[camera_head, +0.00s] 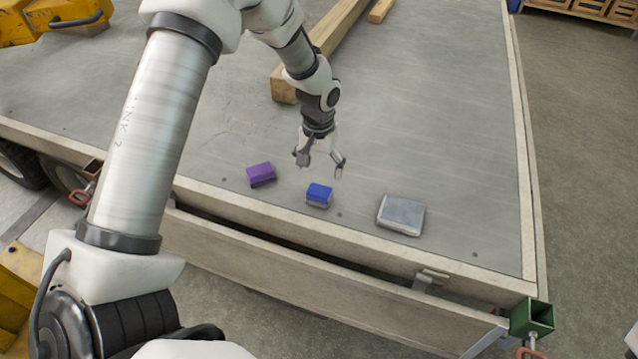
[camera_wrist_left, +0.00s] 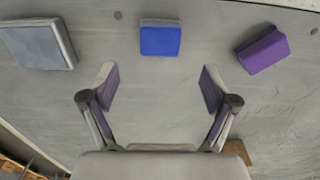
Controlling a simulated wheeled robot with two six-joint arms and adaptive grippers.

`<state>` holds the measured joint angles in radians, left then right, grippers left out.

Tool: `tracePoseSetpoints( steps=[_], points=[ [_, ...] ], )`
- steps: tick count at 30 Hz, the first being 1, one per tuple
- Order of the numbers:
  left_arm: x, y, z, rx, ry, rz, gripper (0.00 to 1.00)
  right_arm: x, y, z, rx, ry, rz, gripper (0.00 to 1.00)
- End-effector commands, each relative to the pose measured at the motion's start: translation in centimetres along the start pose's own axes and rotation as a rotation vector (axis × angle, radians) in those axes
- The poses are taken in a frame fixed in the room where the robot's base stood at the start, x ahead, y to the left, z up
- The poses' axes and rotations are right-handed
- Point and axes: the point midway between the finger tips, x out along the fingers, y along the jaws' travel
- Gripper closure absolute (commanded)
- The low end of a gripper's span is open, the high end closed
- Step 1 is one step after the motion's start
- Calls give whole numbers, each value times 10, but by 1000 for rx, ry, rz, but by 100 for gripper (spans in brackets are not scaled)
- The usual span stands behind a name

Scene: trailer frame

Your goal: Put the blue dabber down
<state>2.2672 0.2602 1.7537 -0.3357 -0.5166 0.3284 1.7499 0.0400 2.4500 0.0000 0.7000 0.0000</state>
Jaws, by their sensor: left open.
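The blue dabber (camera_head: 319,192) rests on the grey trailer deck (camera_head: 440,120) near its front edge. It also shows in the left wrist view (camera_wrist_left: 160,38), ahead of the fingertips and centred between them. My left gripper (camera_head: 322,168) is open and empty, just behind the dabber and apart from it. Its two spread fingers show in the left wrist view (camera_wrist_left: 158,85) with bare deck between them. My right gripper is not in view.
A purple block (camera_head: 261,173) lies left of the dabber, and a grey flat pad (camera_head: 401,214) lies to its right. A wooden beam (camera_head: 320,45) lies behind my gripper. A pale rim (camera_head: 350,245) edges the deck. The right side of the deck is clear.

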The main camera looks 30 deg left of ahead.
Motion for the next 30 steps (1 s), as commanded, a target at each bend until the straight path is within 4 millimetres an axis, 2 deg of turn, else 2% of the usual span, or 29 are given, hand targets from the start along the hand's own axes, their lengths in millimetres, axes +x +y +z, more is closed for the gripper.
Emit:
tracePoseSetpoints(
  steps=[1, 5, 8, 11, 12, 14, 15, 17, 18, 21, 24, 30],
  points=[
    [-11, 0, 0, 0, 3, 1, 13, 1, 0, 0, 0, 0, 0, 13],
    [-29, 0, 0, 0, 1, 1, 13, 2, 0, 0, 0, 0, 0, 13],
    [-16, 5, 10, 13, -9, 8, 13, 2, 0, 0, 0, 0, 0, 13],
    [37, 21, 46, 52, -28, 35, 13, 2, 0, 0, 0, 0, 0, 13],
    [66, 28, 71, 69, -35, 50, 13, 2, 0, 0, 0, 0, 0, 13],
    [106, 35, 115, 94, -43, 65, 13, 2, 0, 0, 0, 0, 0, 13],
    [128, 37, 146, 107, -45, 69, 13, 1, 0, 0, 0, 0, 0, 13],
    [153, 36, 192, 127, -43, 65, 13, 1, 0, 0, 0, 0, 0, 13],
    [164, 33, 221, 141, -41, 55, 13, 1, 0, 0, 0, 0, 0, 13],
    [175, 22, 275, 176, -28, 24, 13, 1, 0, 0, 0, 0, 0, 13],
    [175, 16, 295, 196, -14, 5, 13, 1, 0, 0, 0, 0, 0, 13],
    [175, 16, 295, 198, -6, 4, 13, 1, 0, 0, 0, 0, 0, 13]
  ],
)
